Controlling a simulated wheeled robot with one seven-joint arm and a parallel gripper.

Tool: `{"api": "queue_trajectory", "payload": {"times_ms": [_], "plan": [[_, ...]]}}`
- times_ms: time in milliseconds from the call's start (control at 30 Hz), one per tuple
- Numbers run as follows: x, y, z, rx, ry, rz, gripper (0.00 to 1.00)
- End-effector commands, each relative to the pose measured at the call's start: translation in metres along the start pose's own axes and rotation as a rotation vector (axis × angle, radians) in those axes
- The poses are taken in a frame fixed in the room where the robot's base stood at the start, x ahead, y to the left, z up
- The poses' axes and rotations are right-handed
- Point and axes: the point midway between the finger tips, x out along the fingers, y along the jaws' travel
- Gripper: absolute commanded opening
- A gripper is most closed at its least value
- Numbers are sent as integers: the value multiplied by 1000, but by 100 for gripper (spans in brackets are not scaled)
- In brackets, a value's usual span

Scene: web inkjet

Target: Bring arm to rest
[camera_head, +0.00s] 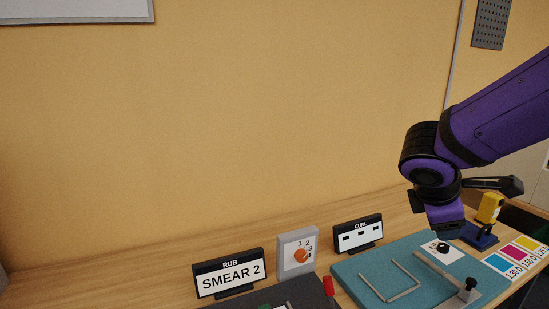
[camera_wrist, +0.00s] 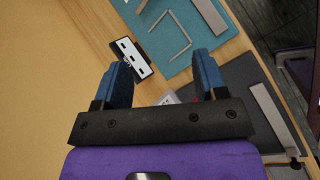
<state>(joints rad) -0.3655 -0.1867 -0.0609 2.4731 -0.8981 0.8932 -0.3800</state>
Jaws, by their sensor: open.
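My purple arm with its black wrist joint reaches in from the right in the head view. The wrist hangs above the right part of the bench, over the teal mat (camera_head: 350,270). In the wrist view my gripper (camera_wrist: 162,68) is open, its two blue fingers wide apart with nothing between them. The bench and a small black display marked CURL (camera_head: 358,233) lie beyond the fingers in the wrist view. The fingers are hard to make out in the head view.
A RUB display reading SMEAR 2 (camera_head: 230,275) and a grey dial box with an orange knob (camera_head: 300,256) stand on the bench. A yellow and blue device (camera_head: 490,208) and a colour card (camera_head: 518,258) are at the right. The yellow wall (camera_head: 220,120) is behind.

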Motion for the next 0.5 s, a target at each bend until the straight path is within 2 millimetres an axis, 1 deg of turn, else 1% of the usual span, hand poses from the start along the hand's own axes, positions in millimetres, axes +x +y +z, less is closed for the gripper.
{"api": "queue_trajectory", "payload": {"times_ms": [33, 200, 400, 500], "plan": [[-7, -5, 12, 101, 22, -24, 66], [-27, -25, 39, 423, 102, -116, 66], [-55, -50, 61, 789, 208, -222, 66], [-70, -61, 68, 963, 267, -274, 66]]}}
